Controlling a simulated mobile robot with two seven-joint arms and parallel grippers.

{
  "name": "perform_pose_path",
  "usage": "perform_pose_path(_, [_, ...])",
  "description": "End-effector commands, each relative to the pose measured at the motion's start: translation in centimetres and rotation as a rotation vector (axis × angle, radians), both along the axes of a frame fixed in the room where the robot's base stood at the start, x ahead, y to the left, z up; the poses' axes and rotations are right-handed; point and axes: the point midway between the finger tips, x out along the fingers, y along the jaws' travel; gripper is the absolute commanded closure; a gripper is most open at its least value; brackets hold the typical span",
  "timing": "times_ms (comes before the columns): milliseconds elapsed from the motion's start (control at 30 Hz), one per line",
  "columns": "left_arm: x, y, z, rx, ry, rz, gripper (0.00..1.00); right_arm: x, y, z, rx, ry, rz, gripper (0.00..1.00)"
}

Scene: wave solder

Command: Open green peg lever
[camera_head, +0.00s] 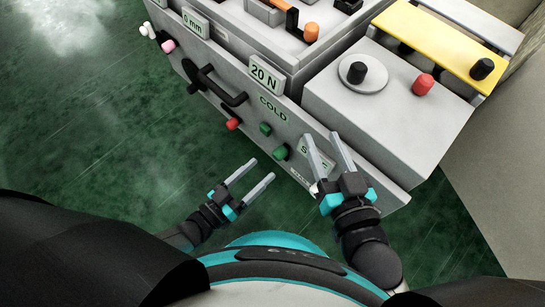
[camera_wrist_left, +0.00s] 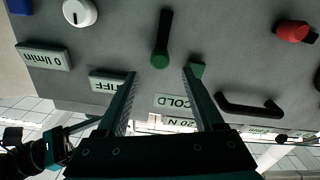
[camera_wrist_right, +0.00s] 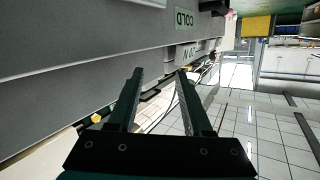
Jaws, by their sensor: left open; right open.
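The green peg lever (camera_head: 280,152) sits low on the grey front panel in the head view. In the left wrist view its dark bar ends in a green peg (camera_wrist_left: 160,60), just beyond the fingertips. My left gripper (camera_head: 262,169) is open and empty, in front of the panel and pointing at the lever; its fingertips (camera_wrist_left: 159,73) lie either side of the peg's line in the left wrist view, apparently without touching. My right gripper (camera_head: 321,137) is open and empty in front of the panel's right part. The lever does not show in the right wrist view.
A smaller green knob (camera_head: 265,129) sits beside the lever, under the COLD label (camera_head: 273,108). A black handle (camera_head: 220,88) and a red knob (camera_head: 233,124) are further left. A white knob (camera_wrist_left: 80,12) stands near the lever. The green floor in front is clear.

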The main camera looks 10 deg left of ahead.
Motion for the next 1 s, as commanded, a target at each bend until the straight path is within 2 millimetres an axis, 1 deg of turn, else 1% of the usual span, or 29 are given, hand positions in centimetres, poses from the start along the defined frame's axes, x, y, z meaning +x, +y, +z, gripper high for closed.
perform_pose_path(33, [1.0,-0.8,0.0,-0.002,-0.003,0.0,0.31,-0.1,0.1,-0.1,0.009,-0.011,0.0,0.5])
perform_pose_path(100, [2.1,-1.5,0.0,-0.002,-0.003,0.0,0.31,-0.3,0.3,0.1,0.025,-0.034,-0.001,0.5])
perform_pose_path(300, [3.9,-2.8,-0.1,0.0,0.0,0.0,0.31,-0.6,0.5,0.6,0.061,-0.088,-0.004,0.5])
perform_pose_path(433, [4.4,-3.2,-0.1,0.001,0.001,0.0,0.31,-0.7,0.6,0.8,0.071,-0.104,-0.007,0.5])
perform_pose_path(700, [4.5,-3.3,-0.1,0.001,0.002,0.0,0.31,-0.7,0.6,0.9,0.074,-0.109,-0.008,0.5])
perform_pose_path(733, [4.5,-3.3,0.0,0.0,0.002,0.0,0.32,-0.7,0.6,0.9,0.074,-0.109,-0.008,0.5])
perform_pose_path(767, [4.5,-3.3,0.0,0.001,0.001,0.001,0.36,-0.7,0.6,0.9,0.074,-0.109,-0.008,0.5])
perform_pose_path(1000, [4.5,-3.3,0.0,0.001,0.001,0.001,0.63,-0.7,0.6,0.9,0.074,-0.108,-0.008,0.5])
